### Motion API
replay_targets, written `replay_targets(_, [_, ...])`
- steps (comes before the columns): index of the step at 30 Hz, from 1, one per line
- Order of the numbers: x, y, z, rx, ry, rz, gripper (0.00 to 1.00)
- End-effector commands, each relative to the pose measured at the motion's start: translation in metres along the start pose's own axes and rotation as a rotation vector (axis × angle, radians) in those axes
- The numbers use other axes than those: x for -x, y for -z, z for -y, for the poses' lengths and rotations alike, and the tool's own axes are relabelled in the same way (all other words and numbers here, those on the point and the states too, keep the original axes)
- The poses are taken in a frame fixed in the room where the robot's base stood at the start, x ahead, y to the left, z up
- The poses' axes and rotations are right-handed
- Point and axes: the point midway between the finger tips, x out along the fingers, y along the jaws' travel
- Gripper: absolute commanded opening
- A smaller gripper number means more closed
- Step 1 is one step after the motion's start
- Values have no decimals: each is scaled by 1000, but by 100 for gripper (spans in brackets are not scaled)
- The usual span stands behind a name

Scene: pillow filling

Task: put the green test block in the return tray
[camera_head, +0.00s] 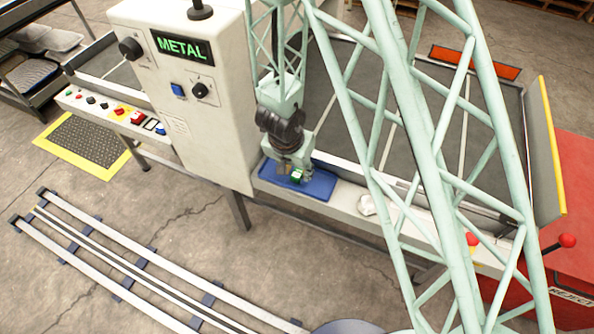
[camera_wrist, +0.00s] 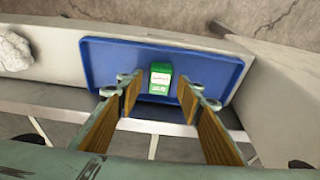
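The green test block (camera_wrist: 160,79) with a white label lies in the blue return tray (camera_wrist: 112,56), near the middle of its edge in the wrist view. In the head view the block (camera_head: 296,176) shows small and green under my gripper, on the blue tray (camera_head: 318,187). My gripper (camera_wrist: 157,92) has its two wood-coloured fingers spread wide, one to each side of the block. Clear gaps show between the fingers and the block, so it is open and holds nothing. The exact height of the fingertips above the tray is hard to tell.
A crumpled white lump (camera_head: 366,204) lies on the ledge right of the tray; it also shows in the wrist view (camera_wrist: 14,52). A cream cabinet with a METAL display (camera_head: 182,47) stands close on the left. A red reject bin (camera_head: 572,240) is at far right.

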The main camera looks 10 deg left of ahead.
Motion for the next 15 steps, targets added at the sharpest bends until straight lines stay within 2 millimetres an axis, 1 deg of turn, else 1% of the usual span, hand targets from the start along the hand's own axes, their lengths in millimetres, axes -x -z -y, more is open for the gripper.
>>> replay_targets(1, [5,1,0,0,1,0,34])
replay_targets(15, [48,0,0,0,0,0,34])
